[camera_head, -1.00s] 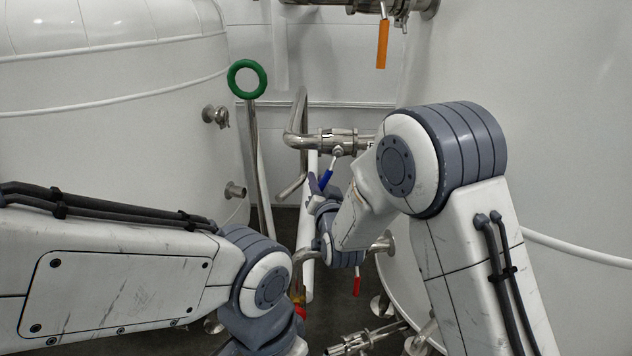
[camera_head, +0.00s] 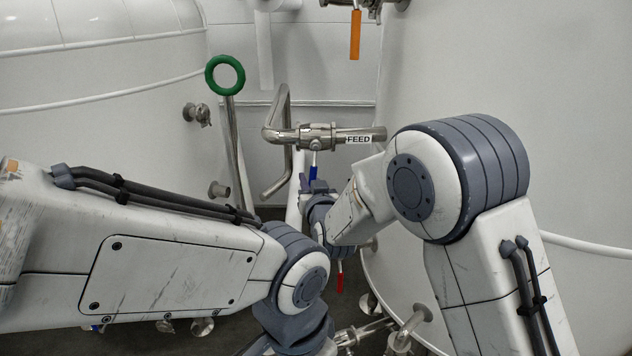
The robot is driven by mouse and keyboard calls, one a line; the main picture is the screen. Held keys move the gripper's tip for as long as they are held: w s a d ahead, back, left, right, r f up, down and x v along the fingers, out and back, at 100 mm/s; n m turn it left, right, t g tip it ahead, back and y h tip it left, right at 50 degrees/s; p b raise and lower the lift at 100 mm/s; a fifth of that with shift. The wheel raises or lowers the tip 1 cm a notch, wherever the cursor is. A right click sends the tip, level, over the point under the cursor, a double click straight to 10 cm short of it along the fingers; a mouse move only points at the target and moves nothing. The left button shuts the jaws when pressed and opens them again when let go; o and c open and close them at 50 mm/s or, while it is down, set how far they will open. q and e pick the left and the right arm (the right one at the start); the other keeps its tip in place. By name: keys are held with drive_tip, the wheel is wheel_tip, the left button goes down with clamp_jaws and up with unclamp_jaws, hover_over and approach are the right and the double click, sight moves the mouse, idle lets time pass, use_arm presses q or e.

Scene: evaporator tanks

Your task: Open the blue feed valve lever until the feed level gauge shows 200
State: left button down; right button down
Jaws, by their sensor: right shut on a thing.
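The blue feed valve lever (camera_head: 313,172) hangs down from the metal valve on the horizontal feed pipe (camera_head: 297,136), which carries a FEED label (camera_head: 358,139). My right gripper (camera_head: 314,184) is shut on the lever's lower part, which it partly hides. The lever now points almost straight down. My left arm comes in from the left, and its gripper is out of view below. The feed level gauge does not show in this view.
An orange lever (camera_head: 355,35) hangs above right, and a red lever (camera_head: 340,277) hangs below. Large white tanks (camera_head: 100,100) close in on both sides. More pipework lies near the floor.

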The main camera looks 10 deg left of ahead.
drive_tip(key=shift+w+d+n, duration=0.1)
drive_tip(key=shift+d+n, duration=0.5)
drive_tip(key=c, duration=0.8)
unclamp_jaws()
drive_tip(key=b+v, duration=0.2)
drive_tip(key=v, duration=0.8)
drive_tip(key=shift+s+r+b, duration=0.1)
drive_tip(key=shift+s+b, duration=0.2)
